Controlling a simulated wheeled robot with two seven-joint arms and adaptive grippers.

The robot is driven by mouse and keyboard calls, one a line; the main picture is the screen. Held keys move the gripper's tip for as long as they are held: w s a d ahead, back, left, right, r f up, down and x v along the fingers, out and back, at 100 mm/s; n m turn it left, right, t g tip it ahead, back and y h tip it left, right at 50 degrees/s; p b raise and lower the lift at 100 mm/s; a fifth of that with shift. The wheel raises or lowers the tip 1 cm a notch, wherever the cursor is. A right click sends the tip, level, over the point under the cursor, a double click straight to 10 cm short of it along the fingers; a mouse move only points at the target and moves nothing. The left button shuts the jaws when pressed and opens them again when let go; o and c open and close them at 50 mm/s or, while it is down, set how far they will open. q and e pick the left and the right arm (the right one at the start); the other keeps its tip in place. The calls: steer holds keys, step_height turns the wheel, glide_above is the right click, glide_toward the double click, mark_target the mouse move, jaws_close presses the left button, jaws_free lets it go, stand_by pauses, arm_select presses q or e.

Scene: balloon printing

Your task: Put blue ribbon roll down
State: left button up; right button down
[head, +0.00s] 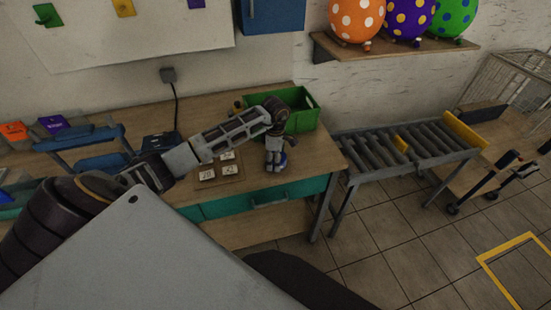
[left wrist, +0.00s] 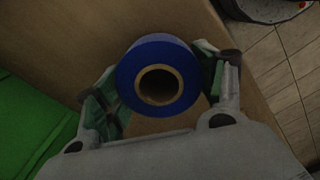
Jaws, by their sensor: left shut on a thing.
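The blue ribbon roll (left wrist: 157,74) is between the fingers of my left gripper (left wrist: 160,92) in the left wrist view, its round hollow core facing the camera. The gripper is shut on it, one finger on each side. In the head view my left gripper (head: 277,161) points down over the right part of the wooden table (head: 315,150), in front of the green crate. A small part of the blue roll (head: 283,160) shows there. I cannot tell whether the roll touches the tabletop. My right gripper is not in view.
The green crate (head: 303,118) stands just behind the left gripper. A wooden tray with white tiles (head: 220,170) lies to its left. A roller conveyor (head: 385,152) stands right of the table. The table's right end is clear.

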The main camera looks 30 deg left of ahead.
arm_select(q)
steer(key=o, duration=1)
steer(key=shift+f, duration=0.1)
steer(key=shift+o, duration=0.2)
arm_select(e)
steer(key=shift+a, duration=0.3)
arm_select(q)
step_height(320, 180, up, 12)
steer(key=b, duration=0.1)
steer(key=shift+r, duration=0.2)
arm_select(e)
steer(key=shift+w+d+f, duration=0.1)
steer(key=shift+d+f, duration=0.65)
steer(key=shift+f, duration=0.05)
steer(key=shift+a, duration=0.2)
